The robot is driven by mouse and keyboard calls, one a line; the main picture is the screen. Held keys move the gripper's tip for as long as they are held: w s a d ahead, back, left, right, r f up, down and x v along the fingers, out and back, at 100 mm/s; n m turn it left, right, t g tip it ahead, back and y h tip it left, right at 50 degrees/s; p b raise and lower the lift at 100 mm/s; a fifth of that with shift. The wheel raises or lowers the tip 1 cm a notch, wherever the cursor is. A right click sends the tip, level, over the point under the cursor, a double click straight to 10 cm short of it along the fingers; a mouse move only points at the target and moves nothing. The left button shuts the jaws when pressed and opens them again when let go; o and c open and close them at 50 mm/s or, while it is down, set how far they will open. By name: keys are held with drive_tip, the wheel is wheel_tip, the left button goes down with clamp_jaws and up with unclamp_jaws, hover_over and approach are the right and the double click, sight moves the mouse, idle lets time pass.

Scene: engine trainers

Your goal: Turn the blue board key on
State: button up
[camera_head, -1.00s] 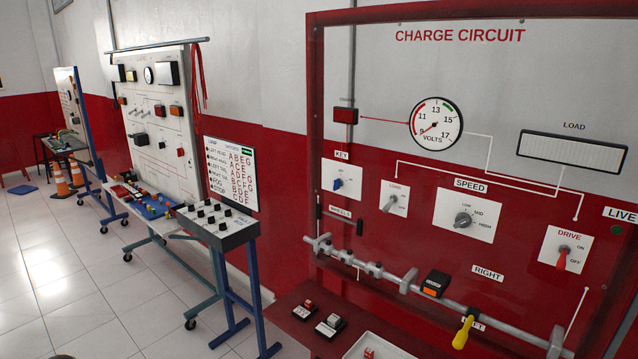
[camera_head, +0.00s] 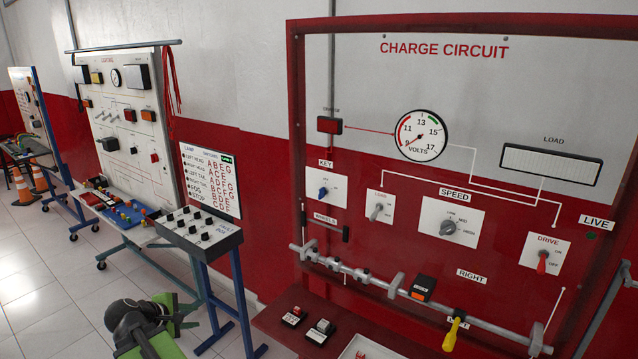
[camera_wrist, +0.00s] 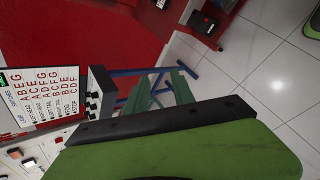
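The blue key knob (camera_head: 323,191) sits on a white plate (camera_head: 336,195) under the KEY label, at the left of the charge circuit board (camera_head: 437,90) in the head view. The small marks by the knob are too small to read surely. The voltmeter needle (camera_head: 412,142) points to the low end near 9. My gripper (camera_head: 188,310) is low in the head view, left of the board and well below the key, touching nothing I can see. Its green fingers look spread apart and empty, also in the wrist view (camera_wrist: 160,88). The key is not in the wrist view.
The grey switch box (camera_head: 205,235) on blue legs stands just behind my gripper. A red shelf (camera_head: 270,318) with small blocks is under the board. A grey shaft with a yellow-handled lever (camera_head: 453,330) crosses the board's lower part. Tiled floor (camera_head: 40,300) is open at left.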

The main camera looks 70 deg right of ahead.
drive_tip(key=s+d+r+n+g+h+p, duration=0.1)
drive_tip(key=s+d+r+n+h+p, duration=0.1)
drive_tip(key=s+d+r, duration=0.45)
drive_tip(key=s+d+r+n+g+h+p, duration=0.1)
drive_tip(key=s+d+r+n+h, duration=0.25)
drive_tip(key=d+r, duration=0.5)
drive_tip(key=n+g+h+p, duration=0.2)
drive_tip(key=n+g+h, duration=0.1)
drive_tip(key=n, duration=0.1)
approach(319, 194)
drive_tip(key=shift+t, duration=0.3)
drive_tip(key=x, duration=0.9)
drive_tip(key=shift+s+d+r, duration=0.1)
drive_tip(key=shift+s+d, duration=0.1)
drive_tip(key=shift+d, duration=0.05)
clamp_jaws()
